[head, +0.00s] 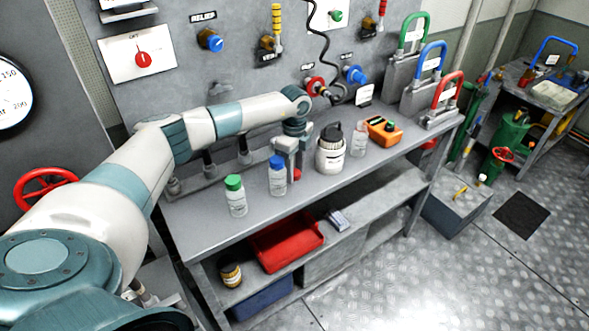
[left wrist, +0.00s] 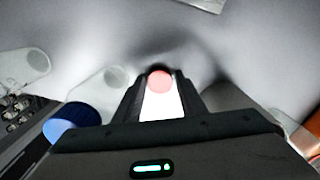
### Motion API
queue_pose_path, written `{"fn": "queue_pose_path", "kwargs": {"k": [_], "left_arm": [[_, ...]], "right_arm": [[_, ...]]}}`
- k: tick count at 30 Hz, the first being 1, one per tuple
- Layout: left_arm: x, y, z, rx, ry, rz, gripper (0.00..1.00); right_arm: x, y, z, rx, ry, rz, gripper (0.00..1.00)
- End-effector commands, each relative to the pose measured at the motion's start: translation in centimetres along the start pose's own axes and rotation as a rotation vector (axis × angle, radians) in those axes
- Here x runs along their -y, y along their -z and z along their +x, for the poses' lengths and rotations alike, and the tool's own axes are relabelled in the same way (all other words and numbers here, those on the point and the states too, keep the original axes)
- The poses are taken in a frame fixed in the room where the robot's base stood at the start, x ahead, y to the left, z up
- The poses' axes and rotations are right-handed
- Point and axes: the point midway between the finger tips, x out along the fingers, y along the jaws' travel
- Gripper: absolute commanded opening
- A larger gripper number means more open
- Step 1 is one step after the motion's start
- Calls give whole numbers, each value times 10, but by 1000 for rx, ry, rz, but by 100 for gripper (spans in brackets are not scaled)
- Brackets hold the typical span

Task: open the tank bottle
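Small bottles stand on the grey bench in the head view: one with a green cap (head: 234,183) and one with a blue cap (head: 277,178). A larger white jar with a black top (head: 330,152) stands just right of them. Labels are too small to read, so I cannot tell which is the tank bottle. My left gripper (head: 291,172) points down right beside the blue-capped bottle. A red round part with white beside it (left wrist: 160,82) shows between its fingers; contact is unclear. The blue cap (left wrist: 72,124) is left of the fingers in the left wrist view. My right gripper is out of view.
A clear bottle (head: 359,139) and an orange device (head: 384,131) stand right of the jar. Padlock-shaped tools (head: 437,107) fill the bench's right end. The panel with knobs (head: 210,40) rises behind. A red tray (head: 287,242) lies on the lower shelf. The bench's front strip is clear.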

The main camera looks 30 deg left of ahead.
Motion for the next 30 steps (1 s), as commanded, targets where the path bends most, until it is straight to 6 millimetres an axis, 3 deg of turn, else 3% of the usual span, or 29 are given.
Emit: {"fn": "queue_pose_path", "kwargs": {"k": [8, 24, 30], "left_arm": [[1, 0, -14, 0, 2, 1, 37], [1, 0, -101, 0, 4, 0, 37], [0, 0, -120, 0, 0, 0, 37]], "right_arm": [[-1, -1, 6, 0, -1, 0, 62], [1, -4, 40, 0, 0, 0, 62], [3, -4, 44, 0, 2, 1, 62]]}}
